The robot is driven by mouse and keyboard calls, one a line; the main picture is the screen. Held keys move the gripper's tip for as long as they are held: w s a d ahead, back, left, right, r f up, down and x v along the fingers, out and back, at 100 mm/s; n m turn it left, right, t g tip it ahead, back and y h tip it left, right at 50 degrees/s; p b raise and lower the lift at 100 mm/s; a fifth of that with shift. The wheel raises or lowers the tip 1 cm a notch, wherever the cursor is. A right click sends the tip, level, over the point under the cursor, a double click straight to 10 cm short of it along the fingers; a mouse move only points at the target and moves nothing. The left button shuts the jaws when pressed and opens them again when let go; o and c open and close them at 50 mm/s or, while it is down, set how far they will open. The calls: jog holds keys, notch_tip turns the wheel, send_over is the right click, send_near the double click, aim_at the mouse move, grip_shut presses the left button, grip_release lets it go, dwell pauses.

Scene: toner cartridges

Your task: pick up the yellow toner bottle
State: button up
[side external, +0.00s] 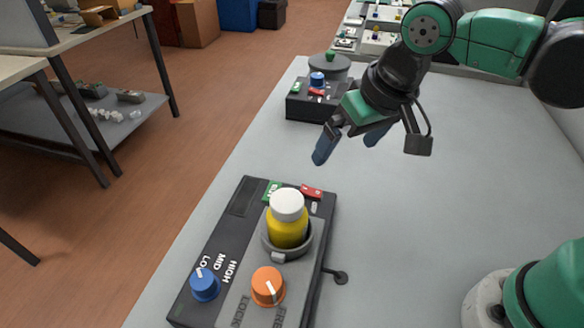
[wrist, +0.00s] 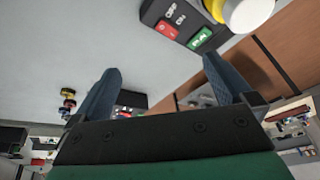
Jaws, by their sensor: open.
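The yellow toner bottle (side external: 287,226) with a white cap stands upright in a round grey holder (side external: 270,248) on a black control box (side external: 225,230) in the side external view. In the wrist view the bottle (wrist: 246,14) is cut off by the top edge, white cap towards me. My gripper (side external: 345,152) is open and empty. It is above the table, behind and to the right of the bottle, clear of it. Both blue-grey fingers also show in the wrist view (wrist: 164,82), with nothing between them.
The box has a blue knob (side external: 205,284), an orange knob (side external: 267,286), and green and red switches (side external: 311,192) behind the bottle. A second black box (side external: 312,104) with knobs stands further back. The grey table (side external: 430,215) is clear to the right.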

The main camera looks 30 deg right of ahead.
aim_at(287, 201)
jog(key=a, duration=0.3)
jog(key=s+a+g, duration=0.1)
jog(key=a, duration=0.2)
jog(key=a+f+g, duration=0.1)
jog(key=a, duration=0.2)
jog(key=shift+s+a+f+h, duration=0.1)
jog(key=shift+s+a+h, duration=0.1)
jog(key=shift+h, duration=0.2)
jog(key=shift+a+f, duration=0.15)
jog(key=shift+w+f, duration=0.2)
jog(key=shift+f, duration=1.15)
jog(key=shift+w+f, duration=0.15)
jog(key=shift+f, duration=1.15)
jog(key=c, duration=1.3)
jog(key=shift+o, duration=0.2)
jog(key=shift+r, duration=0.15)
